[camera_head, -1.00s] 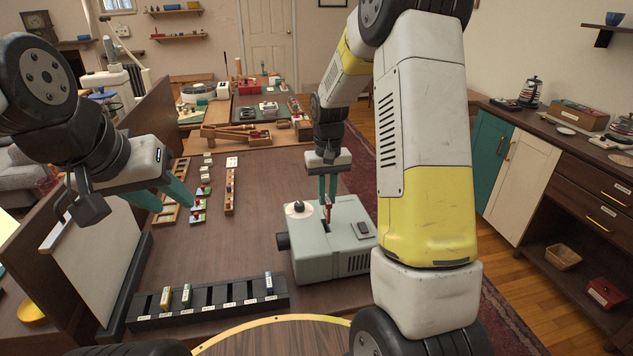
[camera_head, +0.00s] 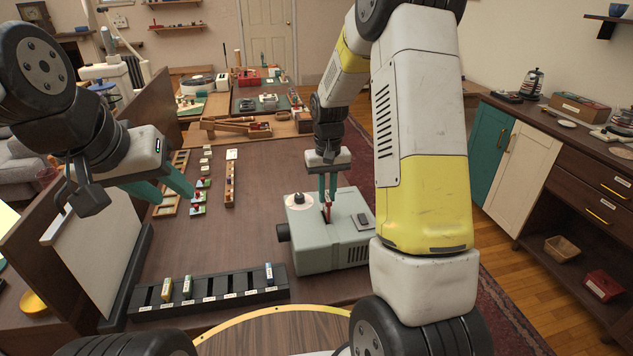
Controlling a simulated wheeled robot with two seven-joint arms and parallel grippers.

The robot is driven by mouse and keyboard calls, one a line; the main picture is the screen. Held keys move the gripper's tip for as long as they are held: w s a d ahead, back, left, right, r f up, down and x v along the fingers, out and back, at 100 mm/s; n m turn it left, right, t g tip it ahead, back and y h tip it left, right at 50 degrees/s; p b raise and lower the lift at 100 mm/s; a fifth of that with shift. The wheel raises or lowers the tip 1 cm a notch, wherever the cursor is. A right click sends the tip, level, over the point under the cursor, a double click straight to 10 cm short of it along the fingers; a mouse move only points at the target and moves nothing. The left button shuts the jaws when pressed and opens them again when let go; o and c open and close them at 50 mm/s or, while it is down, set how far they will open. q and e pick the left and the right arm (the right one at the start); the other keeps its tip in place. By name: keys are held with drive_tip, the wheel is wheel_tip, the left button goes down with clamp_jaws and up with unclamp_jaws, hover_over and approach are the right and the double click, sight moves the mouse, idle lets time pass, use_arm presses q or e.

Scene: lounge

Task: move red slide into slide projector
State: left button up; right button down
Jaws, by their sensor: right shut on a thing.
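The slide projector (camera_head: 345,247) is a pale grey-green box on the table, with its lens facing left and a dark slot in its top. My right gripper (camera_head: 327,196) points down over this slot, shut on the small red slide (camera_head: 328,208). The slide is upright at the slot. I cannot tell how far its lower edge is inside. My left gripper (camera_head: 174,194) is over the left part of the table, fingers apart and empty, away from the projector.
A black slotted rack (camera_head: 210,292) with a few upright slides stands at the front. Small slides and wooden strips (camera_head: 231,180) lie behind it. A white screen panel (camera_head: 100,255) stands at the left. Bare tabletop (camera_head: 255,225) lies left of the projector.

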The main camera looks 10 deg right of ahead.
sight(326, 208)
drive_tip(key=shift+f, duration=2.75)
idle(0.3)
drive_tip(key=c, duration=1.3)
unclamp_jaws()
drive_tip(key=shift+r, duration=3)
drive_tip(key=s+r+t, duration=0.2)
drive_tip(key=s+r, duration=0.3)
drive_tip(key=r, duration=0.5)
drive_tip(key=s+a+r+t+y, duration=0.1)
drive_tip(key=s+r+t, duration=0.1)
drive_tip(key=s+r, duration=0.3)
drive_tip(key=s+a+r+t+y, duration=0.1)
drive_tip(key=s+r, duration=0.5)
drive_tip(key=s, duration=0.8)
drive_tip(key=shift+r+t, duration=0.25)
drive_tip(key=shift+t, duration=0.35)
